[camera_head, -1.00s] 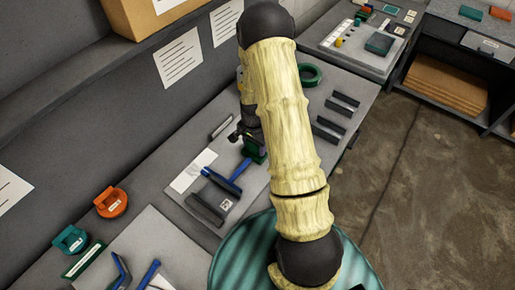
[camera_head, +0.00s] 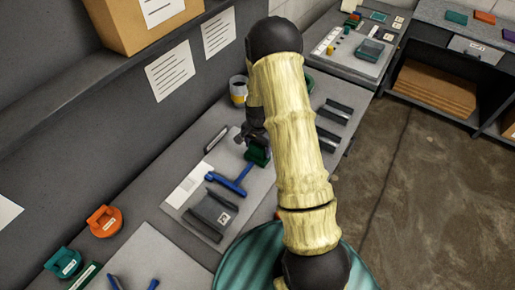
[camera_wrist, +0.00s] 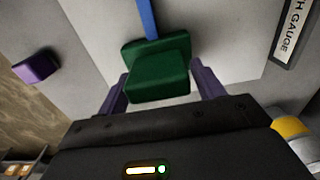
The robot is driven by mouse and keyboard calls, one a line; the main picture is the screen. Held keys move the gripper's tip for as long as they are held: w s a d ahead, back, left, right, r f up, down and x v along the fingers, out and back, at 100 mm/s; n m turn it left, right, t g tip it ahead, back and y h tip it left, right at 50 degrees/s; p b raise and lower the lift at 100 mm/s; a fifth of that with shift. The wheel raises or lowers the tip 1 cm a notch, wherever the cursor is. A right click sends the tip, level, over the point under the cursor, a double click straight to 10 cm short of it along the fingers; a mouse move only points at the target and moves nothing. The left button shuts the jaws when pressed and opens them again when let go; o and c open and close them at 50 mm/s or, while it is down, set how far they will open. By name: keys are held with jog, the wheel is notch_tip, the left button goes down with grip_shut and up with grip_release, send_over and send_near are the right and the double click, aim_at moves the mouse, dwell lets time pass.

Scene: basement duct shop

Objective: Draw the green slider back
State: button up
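The green slider (camera_wrist: 158,75) is a dark green block with a wider flange behind it, in the middle of the wrist view. A blue bar (camera_wrist: 147,18) runs away from it. In the head view the slider (camera_head: 258,155) sits by the blue bar (camera_head: 232,183) on a light grey plate (camera_head: 258,190). My gripper (camera_wrist: 160,85) has one purple finger on each side of the slider, close to its sides. Whether the fingers press on it cannot be made out. In the head view my arm hides part of the area right of the slider.
Dark grey channel pieces (camera_head: 213,210) lie near the slider. A grey cup with a yellow band (camera_head: 238,90) stands behind my gripper. A purple block (camera_wrist: 37,67) shows at the wrist view's left. Orange (camera_head: 104,221) and teal (camera_head: 63,262) pieces lie at the lower left.

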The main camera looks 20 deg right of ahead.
jog(key=shift+o, duration=0.5)
jog(key=shift+s+a, duration=0.1)
jog(key=shift+r, duration=0.1)
notch_tip(320, 180, up, 17)
jog(key=b, duration=0.3)
jog(key=s+a+n+t, duration=0.1)
jog(key=s+a+n, duration=0.2)
jog(key=s+n, duration=0.2)
jog(key=s+a+r+n+t, duration=0.1)
jog(key=s+a+n, duration=0.2)
jog(key=s, duration=0.9)
jog(key=n, duration=0.2)
jog(key=shift+s+a+r+n, duration=0.15)
jog(key=shift+a+n, duration=0.2)
jog(key=shift+n, duration=0.05)
